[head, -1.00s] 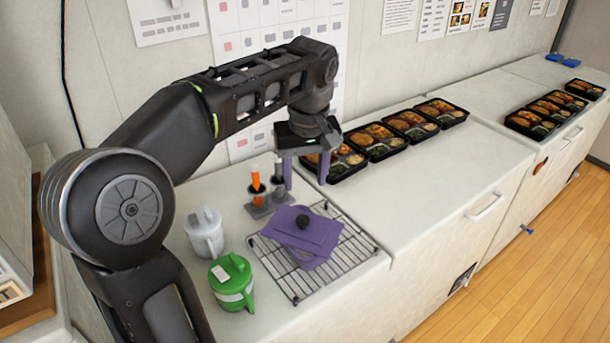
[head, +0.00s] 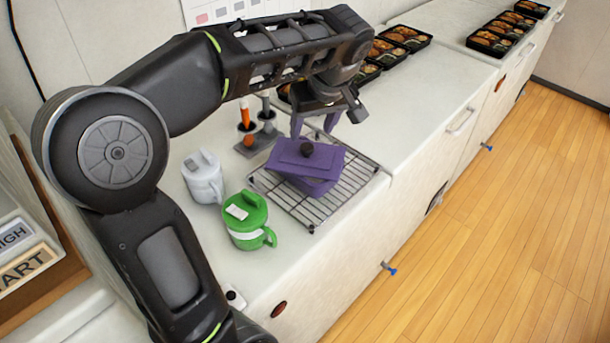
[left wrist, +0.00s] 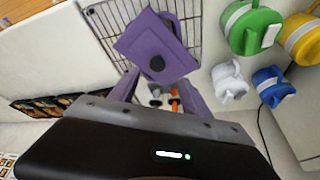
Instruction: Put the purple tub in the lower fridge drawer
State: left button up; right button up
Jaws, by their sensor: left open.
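The purple tub (head: 314,187) stands on a wire rack at the counter's front edge. Its purple lid with a dark round knob (head: 307,152) sits on top, turned askew to the tub. My left gripper (head: 315,130) is open just behind the tub, its purple fingers pointing down, apart from it as far as I can tell. In the left wrist view, the lid (left wrist: 158,47) lies ahead of my open left gripper (left wrist: 160,88), with nothing between the fingers. My right gripper is out of view. No open drawer shows; which front is the lower fridge drawer is unclear.
The wire rack (head: 351,182) lies under the tub. A green mug (head: 243,214) and a white mug (head: 203,184) stand to its left. An orange-handled tool (head: 245,115) stands in a grey holder behind. Filled bento trays (head: 405,38) line the back. Blue and yellow mugs show in the left wrist view.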

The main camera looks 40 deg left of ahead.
pick_arm(q)
jog(key=shift+w+d+n, duration=0.15)
jog(key=shift+w+n, duration=0.15)
jog(key=shift+w, duration=0.15)
jog(key=shift+s, duration=0.1)
jog(key=shift+x, duration=1.35)
